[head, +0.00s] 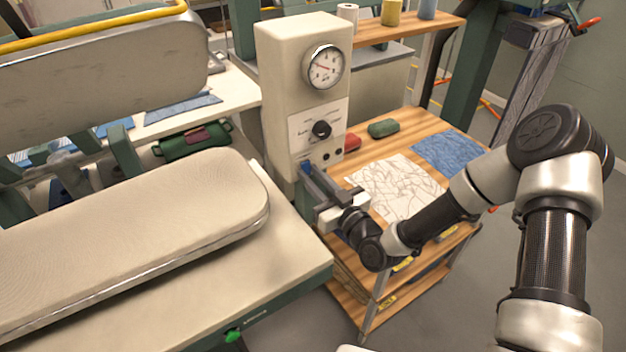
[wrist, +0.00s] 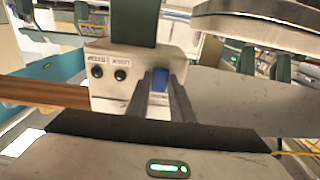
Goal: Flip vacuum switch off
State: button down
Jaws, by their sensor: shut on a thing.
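The vacuum switch is a small blue rocker (wrist: 160,79) on the face of the cream control box (head: 288,60). In the head view, its blue colour (head: 306,166) shows low on the box at the tip of my gripper (head: 308,173). In the wrist view, the dark fingers of my gripper (wrist: 159,96) stand on both sides of the blue switch, shut on it. The fingers hide part of it, so I cannot tell which way the rocker is tipped.
Two black buttons (wrist: 109,74) sit beside the switch. A black knob (head: 321,130) and a round gauge (head: 324,67) are above. The padded pressing board (head: 130,235) lies close left. A wooden shelf cart (head: 420,128) with cloth stands right.

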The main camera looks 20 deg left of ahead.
jog(key=shift+f+t+b, duration=0.3)
jog(key=shift+f+b, duration=0.05)
jog(key=shift+b, duration=0.65)
jog(key=shift+r+y, duration=0.25)
jog(key=shift+y, duration=0.15)
jog(key=c, duration=1.6)
grip_release()
jog(key=shift+o, duration=0.2)
jog(key=b+v, duration=0.2)
jog(key=v, duration=1.5)
jog(key=shift+s, duration=0.2)
jog(key=shift+d+r, duration=0.1)
jog(key=shift+d, duration=0.05)
